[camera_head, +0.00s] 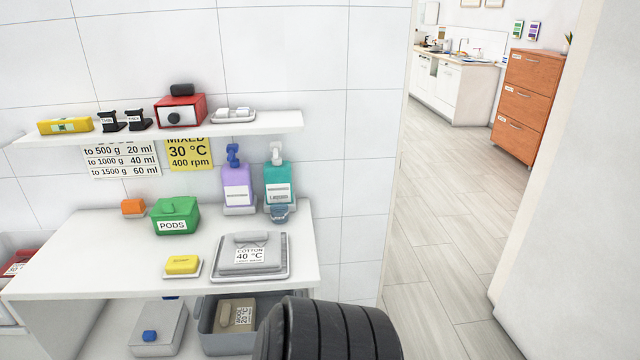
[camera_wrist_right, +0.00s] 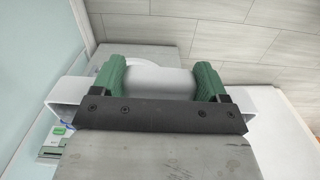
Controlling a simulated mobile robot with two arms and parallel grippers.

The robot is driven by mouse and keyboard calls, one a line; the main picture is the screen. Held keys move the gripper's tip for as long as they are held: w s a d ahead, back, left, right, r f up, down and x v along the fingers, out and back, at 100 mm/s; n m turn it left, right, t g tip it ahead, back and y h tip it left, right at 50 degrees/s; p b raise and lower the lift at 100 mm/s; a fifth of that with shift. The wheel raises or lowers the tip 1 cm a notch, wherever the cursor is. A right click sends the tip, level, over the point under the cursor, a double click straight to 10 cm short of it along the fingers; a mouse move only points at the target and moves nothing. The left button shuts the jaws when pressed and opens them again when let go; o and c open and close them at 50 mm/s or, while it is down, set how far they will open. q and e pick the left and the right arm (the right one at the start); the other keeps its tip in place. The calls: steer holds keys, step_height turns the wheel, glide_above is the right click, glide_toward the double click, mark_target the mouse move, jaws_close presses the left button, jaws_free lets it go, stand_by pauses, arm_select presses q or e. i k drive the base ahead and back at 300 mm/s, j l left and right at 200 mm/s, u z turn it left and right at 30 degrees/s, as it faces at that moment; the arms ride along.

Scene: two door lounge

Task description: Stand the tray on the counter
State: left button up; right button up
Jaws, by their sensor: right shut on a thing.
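In the head view a grey tray (camera_head: 282,272) lies flat on the white counter (camera_head: 120,250), bearing a grey folded item (camera_head: 243,252) labelled "COTTON 40 °C". In the right wrist view my right gripper (camera_wrist_right: 160,80) has its green fingers on either side of a pale grey rounded thing (camera_wrist_right: 160,82) and is shut on it. I cannot tell whether this thing is part of a tray; much of it is hidden behind the gripper's dark bar. My right gripper does not show in the head view. My left gripper is in neither view.
On the counter stand a green pods box (camera_head: 176,216), a yellow sponge (camera_head: 182,265) and bottles (camera_head: 237,185). A shelf (camera_head: 230,125) hangs above. At right, a doorway opens onto clear floor (camera_head: 435,240), an orange drawer cabinet (camera_head: 527,95) and a white kitchen counter (camera_head: 460,92).

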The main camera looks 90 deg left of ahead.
mark_target(81, 261)
steer(key=k+j+u, duration=0.15)
steer(key=k+u, duration=0.35)
steer(key=k+j+u, duration=0.3)
steer(key=u, duration=2.1)
